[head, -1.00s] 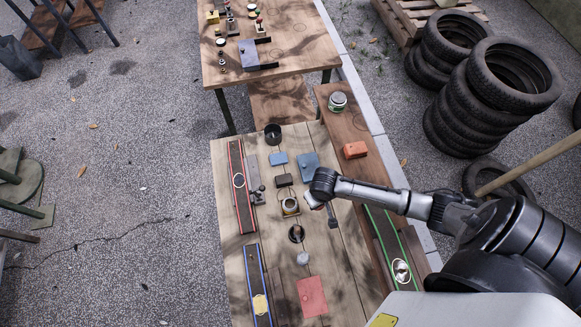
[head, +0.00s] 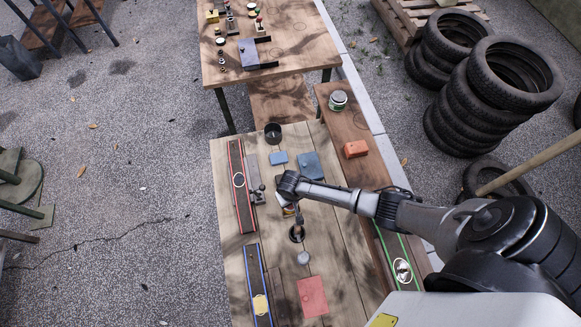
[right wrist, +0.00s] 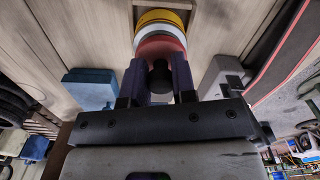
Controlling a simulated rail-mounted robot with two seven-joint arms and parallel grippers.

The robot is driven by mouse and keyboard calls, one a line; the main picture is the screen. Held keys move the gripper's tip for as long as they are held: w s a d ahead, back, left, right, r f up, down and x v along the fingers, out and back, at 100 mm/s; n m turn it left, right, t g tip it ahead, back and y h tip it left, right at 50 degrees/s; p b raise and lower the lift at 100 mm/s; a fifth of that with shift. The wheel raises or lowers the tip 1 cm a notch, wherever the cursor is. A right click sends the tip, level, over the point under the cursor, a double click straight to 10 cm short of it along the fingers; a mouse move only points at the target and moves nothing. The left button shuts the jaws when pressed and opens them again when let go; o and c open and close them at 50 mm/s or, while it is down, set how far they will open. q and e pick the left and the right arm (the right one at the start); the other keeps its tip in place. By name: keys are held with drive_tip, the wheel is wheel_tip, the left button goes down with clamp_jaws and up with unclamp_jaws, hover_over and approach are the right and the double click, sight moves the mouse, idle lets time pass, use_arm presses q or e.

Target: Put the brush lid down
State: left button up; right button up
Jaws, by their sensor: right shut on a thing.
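My right gripper (head: 288,187) is over the middle of the near table. In the right wrist view its two fingers (right wrist: 158,82) are shut on a dark, rounded piece (right wrist: 160,76), which I take to be part of the brush lid. A reddish disc (right wrist: 160,47) shows just past it, with white and yellow rings (right wrist: 160,18) beyond. I cannot tell which of these belong to the lid or whether they touch. In the head view the arm hides most of the held piece. A dark round pot (head: 296,234) stands just below the gripper. My left gripper is out of view.
A red-edged rail (head: 239,185) and grey block (head: 252,168) lie left of the gripper. Blue blocks (head: 311,165) lie beyond it, with a black cup (head: 272,133) farther back. A red mat (head: 312,297) and grey knob (head: 303,258) are nearer. An orange block (head: 355,149) is at right.

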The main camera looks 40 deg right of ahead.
drive_tip(key=shift+f, duration=0.35)
drive_tip(key=shift+f, duration=0.15)
drive_tip(key=o, duration=0.9)
